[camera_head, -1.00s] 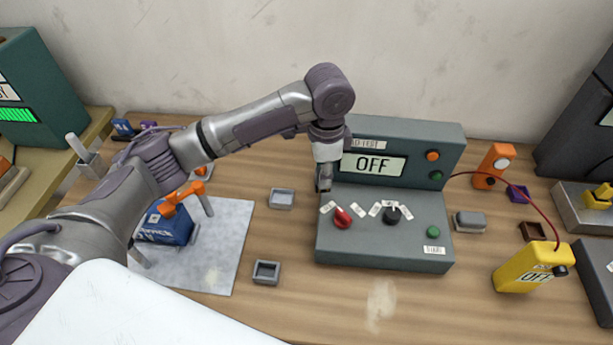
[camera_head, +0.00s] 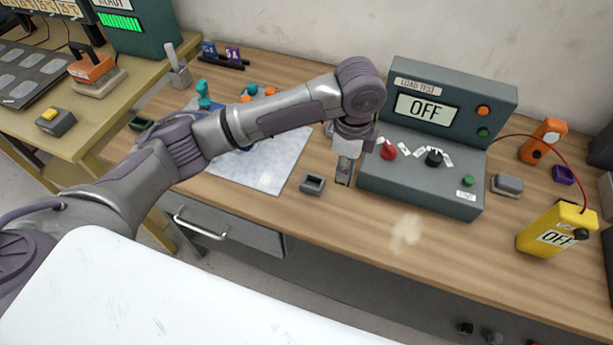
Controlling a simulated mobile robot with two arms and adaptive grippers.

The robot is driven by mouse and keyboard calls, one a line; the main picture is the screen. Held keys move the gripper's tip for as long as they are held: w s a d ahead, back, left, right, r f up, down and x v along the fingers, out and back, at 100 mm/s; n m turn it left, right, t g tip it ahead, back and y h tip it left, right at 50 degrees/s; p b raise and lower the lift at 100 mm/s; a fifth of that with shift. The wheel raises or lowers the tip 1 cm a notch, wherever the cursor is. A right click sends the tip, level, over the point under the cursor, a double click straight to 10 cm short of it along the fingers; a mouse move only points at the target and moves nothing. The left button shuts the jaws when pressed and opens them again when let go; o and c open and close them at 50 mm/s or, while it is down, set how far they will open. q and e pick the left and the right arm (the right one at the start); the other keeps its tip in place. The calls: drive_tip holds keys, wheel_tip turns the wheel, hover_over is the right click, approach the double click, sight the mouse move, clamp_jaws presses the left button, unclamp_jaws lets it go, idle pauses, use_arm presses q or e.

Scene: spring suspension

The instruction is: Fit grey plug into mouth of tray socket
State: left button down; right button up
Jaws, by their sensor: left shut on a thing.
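My left gripper (camera_head: 343,178) points down over the workbench, just left of the load test box. It is shut on a small grey piece, which I take as the grey plug; the fingers hide most of it and its shape is hard to make out. A small dark grey open-topped socket (camera_head: 312,184) sits on the bench just left of the gripper, apart from it. I cannot tell whether this is the tray socket. My right gripper is not in view.
The load test box (camera_head: 420,185) reads OFF. A grey block (camera_head: 507,184), a yellow meter (camera_head: 556,232) with a red cable and an orange device (camera_head: 543,141) stand to its right. A pale mat (camera_head: 270,170) lies partly behind my arm.

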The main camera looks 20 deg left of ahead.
use_arm(q)
drive_tip(key=a+f, duration=0.1)
drive_tip(key=a, duration=0.1)
drive_tip(key=w+a+f+p, duration=0.1)
drive_tip(key=a+f, duration=0.1)
drive_tip(key=a, duration=0.1)
drive_tip(key=w+a+f, duration=0.1)
drive_tip(key=a, duration=0.1)
drive_tip(key=shift+a+f+p, duration=0.2)
drive_tip(key=shift+a+p, duration=0.05)
drive_tip(key=shift+p, duration=0.1)
wheel_tip(320, 180, down, 4)
drive_tip(key=shift+a+r+p, duration=0.1)
drive_tip(key=shift+p, duration=0.5)
drive_tip(key=shift+f, duration=0.4)
drive_tip(key=c, duration=1)
unclamp_jaws()
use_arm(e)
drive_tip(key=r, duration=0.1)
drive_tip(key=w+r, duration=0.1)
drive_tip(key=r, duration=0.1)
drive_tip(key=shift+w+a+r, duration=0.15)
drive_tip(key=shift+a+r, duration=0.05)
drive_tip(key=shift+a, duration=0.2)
